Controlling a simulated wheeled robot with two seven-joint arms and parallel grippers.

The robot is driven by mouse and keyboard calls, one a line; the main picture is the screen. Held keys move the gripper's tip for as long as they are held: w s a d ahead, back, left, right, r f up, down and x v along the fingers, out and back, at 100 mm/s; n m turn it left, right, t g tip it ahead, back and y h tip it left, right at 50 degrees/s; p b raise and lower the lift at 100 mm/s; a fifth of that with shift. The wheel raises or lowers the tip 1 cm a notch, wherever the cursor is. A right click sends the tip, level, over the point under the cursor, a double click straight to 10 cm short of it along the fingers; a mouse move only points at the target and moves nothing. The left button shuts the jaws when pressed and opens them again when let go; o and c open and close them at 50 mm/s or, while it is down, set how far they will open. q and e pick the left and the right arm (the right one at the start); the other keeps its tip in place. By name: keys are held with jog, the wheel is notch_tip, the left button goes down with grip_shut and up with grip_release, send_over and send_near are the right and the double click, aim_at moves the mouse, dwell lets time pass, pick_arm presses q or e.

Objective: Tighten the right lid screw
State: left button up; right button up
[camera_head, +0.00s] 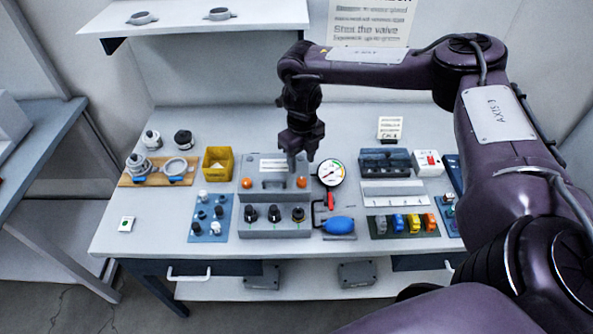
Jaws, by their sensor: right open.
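The right lid screw (302,182) is a small orange knob on the right of the grey box's lid. A matching left lid screw (247,183) is on the other side of the lid handle (274,184). The grey box (274,234) has several black knobs along its front. My right gripper (292,163) is open and points down over the back right of the lid, just behind and left of the right screw in the picture. Its fingers are small and dark, and I see nothing held. My left gripper is out of view.
A yellow bin (217,163) and a blue peg board (210,228) are left. The table's front left is mostly clear.

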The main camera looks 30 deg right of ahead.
aim_at(302, 180)
jog(key=shift+s+f+p, duration=0.2)
jog(key=shift+s+f, duration=0.1)
jog(key=shift+f, duration=0.3)
jog(key=shift+s+f+p, duration=0.2)
jog(key=shift+s+f, duration=0.05)
jog(key=shift+f, duration=0.35)
jog(key=f, duration=0.2)
jog(key=shift+w+f+p, duration=0.2)
jog(key=shift+f+p, duration=0.1)
jog(key=shift+f, duration=0.75)
jog(key=shift+w, duration=0.1)
jog(key=c, duration=1)
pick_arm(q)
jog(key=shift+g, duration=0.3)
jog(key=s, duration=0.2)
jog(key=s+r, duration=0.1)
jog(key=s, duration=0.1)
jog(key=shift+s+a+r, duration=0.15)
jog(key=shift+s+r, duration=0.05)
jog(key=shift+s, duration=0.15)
